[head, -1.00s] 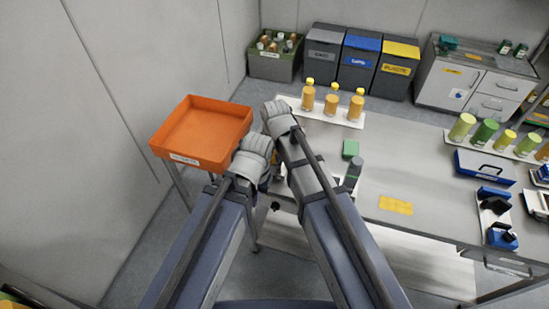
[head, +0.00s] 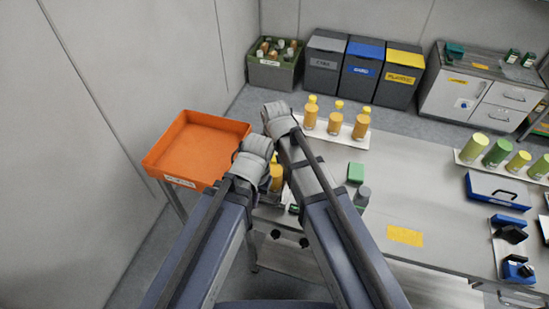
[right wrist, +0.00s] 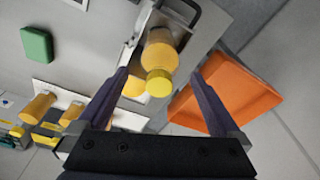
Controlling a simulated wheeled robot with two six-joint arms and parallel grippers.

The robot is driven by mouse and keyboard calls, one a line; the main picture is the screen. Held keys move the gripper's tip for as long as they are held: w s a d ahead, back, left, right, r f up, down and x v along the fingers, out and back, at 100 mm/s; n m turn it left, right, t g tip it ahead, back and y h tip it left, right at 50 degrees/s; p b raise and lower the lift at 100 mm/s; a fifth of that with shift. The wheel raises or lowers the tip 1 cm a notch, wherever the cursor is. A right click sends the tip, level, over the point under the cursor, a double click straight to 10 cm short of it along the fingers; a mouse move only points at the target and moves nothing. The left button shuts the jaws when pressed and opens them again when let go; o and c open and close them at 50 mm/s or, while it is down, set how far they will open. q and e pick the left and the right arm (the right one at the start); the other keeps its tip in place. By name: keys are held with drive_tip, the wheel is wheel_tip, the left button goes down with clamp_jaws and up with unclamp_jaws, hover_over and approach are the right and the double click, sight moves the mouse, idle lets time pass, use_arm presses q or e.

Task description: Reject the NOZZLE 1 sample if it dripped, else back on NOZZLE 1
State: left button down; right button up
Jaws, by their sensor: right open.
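An amber bottle with a yellow cap (head: 276,176) stands at the table's left end, partly hidden between my arms. In the right wrist view, a yellow-capped bottle (right wrist: 159,58) is between the spread fingers of my right gripper (right wrist: 163,76), with gaps at both sides. My left gripper (head: 252,160) is beside the bottle in the head view; its fingers are hidden, so I cannot tell its jaws. Three similar bottles (head: 335,119) stand on a white strip at the table's far edge. Nozzle labels and any drip are not legible.
An orange tray (head: 150,160) stands left of the table and looks empty. A green block (head: 356,172) and a yellow pad (head: 405,236) lie on the table. Grey, blue and yellow-topped bins (head: 361,68) stand behind. Blue-black devices (head: 497,190) are at the right.

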sight(273, 171)
drive_tip(key=shift+w+f+b, duration=0.2)
drive_tip(key=shift+f+b, duration=0.35)
drive_tip(key=shift+f, duration=0.15)
drive_tip(key=f+b, duration=0.4)
drive_tip(key=w+f+b, duration=0.1)
drive_tip(key=f+b, duration=0.1)
drive_tip(key=shift+f, duration=0.15)
drive_tip(key=shift+c, duration=0.2)
clamp_jaws()
drive_tip(key=shift+s+a, duration=0.1)
drive_tip(key=shift+s, duration=0.15)
drive_tip(key=shift+s+a+r, duration=0.1)
drive_tip(key=shift+s+r, duration=0.1)
drive_tip(key=shift+s, duration=0.1)
drive_tip(key=shift+r, duration=0.15)
